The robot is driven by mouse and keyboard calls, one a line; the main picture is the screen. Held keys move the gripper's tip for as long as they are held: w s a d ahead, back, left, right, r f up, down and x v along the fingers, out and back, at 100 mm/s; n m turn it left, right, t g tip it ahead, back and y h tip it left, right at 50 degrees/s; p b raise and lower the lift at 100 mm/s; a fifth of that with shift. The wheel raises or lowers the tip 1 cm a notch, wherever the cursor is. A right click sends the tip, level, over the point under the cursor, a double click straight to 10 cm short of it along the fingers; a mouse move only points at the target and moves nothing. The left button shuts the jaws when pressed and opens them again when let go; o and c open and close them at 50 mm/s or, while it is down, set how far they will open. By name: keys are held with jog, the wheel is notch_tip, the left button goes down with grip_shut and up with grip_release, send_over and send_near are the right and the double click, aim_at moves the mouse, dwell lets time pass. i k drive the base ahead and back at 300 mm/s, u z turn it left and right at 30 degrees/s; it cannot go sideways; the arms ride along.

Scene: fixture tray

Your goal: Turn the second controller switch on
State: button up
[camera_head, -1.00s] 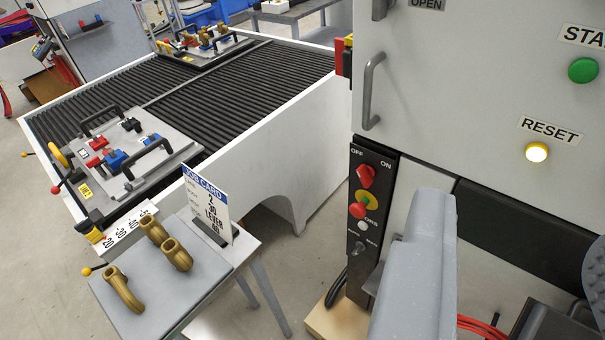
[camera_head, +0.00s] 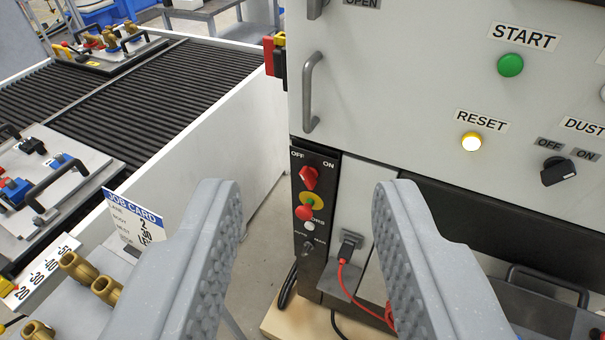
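A black controller panel (camera_head: 330,250) stands upright on the machine's lower left. At its top is a red switch (camera_head: 309,178) marked OFF on the left and ON on the right; its exact setting is hard to tell. Below it are a red button (camera_head: 304,212) on a yellow disc, a white button (camera_head: 309,226) and a small grey switch (camera_head: 308,249) with labels too small to read surely. A black knob (camera_head: 558,172) marked OFF and ON sits on the cabinet at right. My gripper (camera_head: 308,190) is open and empty. The panel shows between its fingers, with no contact visible.
A green START button (camera_head: 510,65), a lit RESET button (camera_head: 471,142) and a door handle (camera_head: 312,92) are on the cabinet. A red cable (camera_head: 343,278) hangs beside the panel. A job card (camera_head: 134,218) and brass parts (camera_head: 77,267) stand at left, before a roller conveyor (camera_head: 140,95).

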aim_at(308, 175)
jog(key=i, duration=0.9)
jog(key=z, duration=0.05)
